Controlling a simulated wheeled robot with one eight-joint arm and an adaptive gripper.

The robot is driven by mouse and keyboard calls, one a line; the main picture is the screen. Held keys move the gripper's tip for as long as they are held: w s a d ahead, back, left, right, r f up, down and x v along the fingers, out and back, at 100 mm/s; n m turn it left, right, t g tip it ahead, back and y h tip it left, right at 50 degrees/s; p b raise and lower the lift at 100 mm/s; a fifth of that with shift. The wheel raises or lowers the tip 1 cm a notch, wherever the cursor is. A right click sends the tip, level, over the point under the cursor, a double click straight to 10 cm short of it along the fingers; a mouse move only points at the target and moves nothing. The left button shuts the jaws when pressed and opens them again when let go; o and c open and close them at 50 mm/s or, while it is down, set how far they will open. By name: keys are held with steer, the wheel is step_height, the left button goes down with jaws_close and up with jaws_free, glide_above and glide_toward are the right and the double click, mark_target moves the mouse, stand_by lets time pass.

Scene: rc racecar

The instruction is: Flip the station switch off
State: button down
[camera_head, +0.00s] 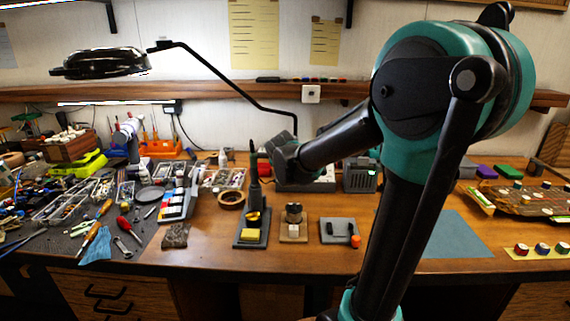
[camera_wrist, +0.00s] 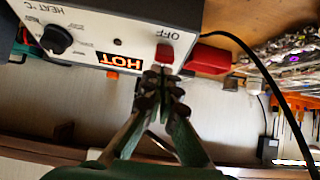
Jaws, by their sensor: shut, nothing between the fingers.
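The soldering station (camera_wrist: 95,22) fills the upper left of the wrist view, its pale front panel appearing upside down. The panel has a black heat knob (camera_wrist: 56,39), a lit orange display (camera_wrist: 119,61) reading HOT, and a small red switch (camera_wrist: 165,53) beside the word OFF. My gripper (camera_wrist: 163,78) is shut and empty, its tips right by the switch in the picture; I cannot tell whether they touch it. In the head view, my arm largely hides the station (camera_head: 318,185) at the back of the bench, and the switch is not visible.
A red block (camera_wrist: 208,60) sits beside the station, with a black cable running past. Tools crowd the left.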

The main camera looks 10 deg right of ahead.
steer(key=shift+r, duration=0.1)
steer(key=shift+s+a+r, duration=0.1)
steer(key=shift+s+r, duration=0.05)
steer(key=shift+s, duration=0.55)
steer(key=shift+s+r, duration=0.1)
